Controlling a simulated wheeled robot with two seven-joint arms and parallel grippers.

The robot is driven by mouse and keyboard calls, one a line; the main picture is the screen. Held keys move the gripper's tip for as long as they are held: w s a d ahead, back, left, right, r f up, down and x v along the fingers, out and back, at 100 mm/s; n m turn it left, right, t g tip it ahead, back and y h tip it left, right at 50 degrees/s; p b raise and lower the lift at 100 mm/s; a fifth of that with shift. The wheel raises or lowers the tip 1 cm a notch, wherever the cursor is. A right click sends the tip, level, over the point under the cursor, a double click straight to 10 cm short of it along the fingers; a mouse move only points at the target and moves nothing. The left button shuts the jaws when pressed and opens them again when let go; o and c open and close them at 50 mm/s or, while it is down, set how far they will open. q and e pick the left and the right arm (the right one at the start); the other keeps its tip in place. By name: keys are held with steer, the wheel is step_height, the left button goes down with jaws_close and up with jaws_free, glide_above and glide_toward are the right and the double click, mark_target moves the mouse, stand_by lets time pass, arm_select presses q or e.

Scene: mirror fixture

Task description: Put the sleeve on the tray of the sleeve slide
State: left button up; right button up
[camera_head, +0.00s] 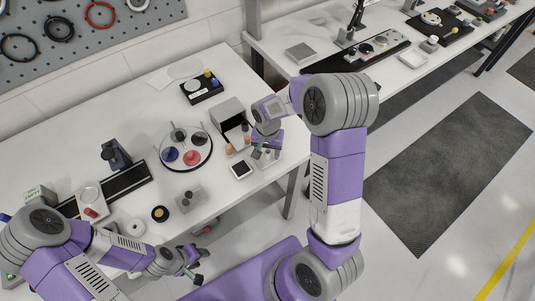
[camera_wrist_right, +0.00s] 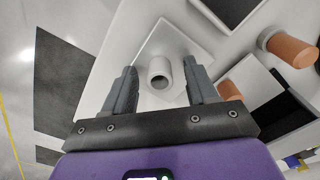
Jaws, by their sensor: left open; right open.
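The sleeve (camera_wrist_right: 158,80) is a short grey hollow cylinder. In the right wrist view it stands on a pale square plate (camera_wrist_right: 178,42), open end up. My right gripper (camera_wrist_right: 161,66) is open, with one finger on each side of the sleeve and a gap visible at both sides. In the head view the right gripper (camera_head: 264,152) is low at the table's front edge and mostly hides the sleeve. My left gripper (camera_head: 190,268) is open and empty, in front of the table at lower left. I cannot tell which fixture is the sleeve slide.
Beside the right gripper are a grey box (camera_head: 229,112) with a dark opening, orange cylinders (camera_head: 229,149) and a dark-topped square (camera_head: 241,170). A round tray (camera_head: 207,158) holds several coloured parts. A black rail (camera_head: 125,180) lies further left.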

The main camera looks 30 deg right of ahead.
steer(key=shift+c, duration=0.4)
jaws_close()
